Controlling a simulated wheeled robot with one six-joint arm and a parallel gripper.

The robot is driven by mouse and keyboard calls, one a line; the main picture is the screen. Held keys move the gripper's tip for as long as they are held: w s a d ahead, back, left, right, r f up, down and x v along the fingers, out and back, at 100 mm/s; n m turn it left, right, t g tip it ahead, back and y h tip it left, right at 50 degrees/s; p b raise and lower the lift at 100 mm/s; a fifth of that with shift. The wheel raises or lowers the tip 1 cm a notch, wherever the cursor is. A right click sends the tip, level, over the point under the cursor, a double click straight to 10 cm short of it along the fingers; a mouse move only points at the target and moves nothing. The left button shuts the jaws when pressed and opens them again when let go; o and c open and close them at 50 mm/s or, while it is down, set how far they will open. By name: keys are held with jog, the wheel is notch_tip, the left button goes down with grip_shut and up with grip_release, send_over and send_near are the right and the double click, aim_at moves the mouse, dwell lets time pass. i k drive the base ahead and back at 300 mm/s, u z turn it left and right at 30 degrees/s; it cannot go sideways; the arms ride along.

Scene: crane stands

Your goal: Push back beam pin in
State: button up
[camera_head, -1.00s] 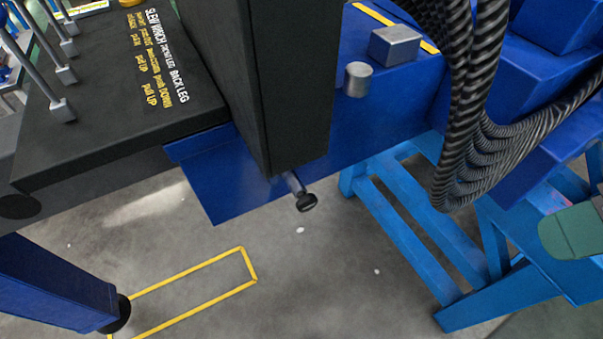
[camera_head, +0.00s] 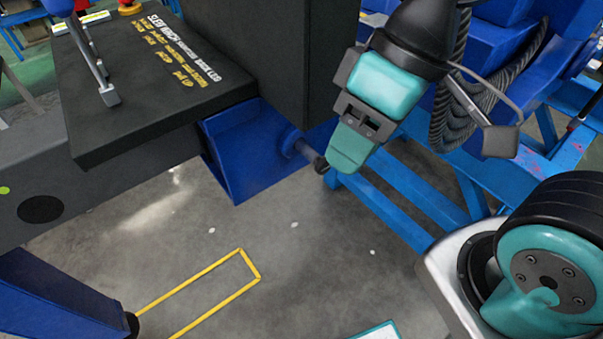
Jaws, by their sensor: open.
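The beam pin is a short rod with a dark round knob (camera_head: 321,165). It sticks out from the side of the blue beam (camera_head: 245,155), just below the black upright box. My gripper (camera_head: 348,150) comes down from the upper right, with its teal finger tip just right of the knob. The fingertip is close to the knob; I cannot tell if they touch. One teal finger shows clearly and the other is hidden behind it or by the angle. The gripper is open, and I see nothing held in it.
A black panel with lettering and levers (camera_head: 107,92) lies at the upper left. The black box (camera_head: 262,55) stands close left of my gripper. Dark coiled hoses and a light blue frame (camera_head: 385,205) are behind and right.

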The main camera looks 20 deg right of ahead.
aim_at(322, 167)
jog(key=z, duration=0.1)
jog(key=k, duration=0.5)
jog(key=z, duration=0.4)
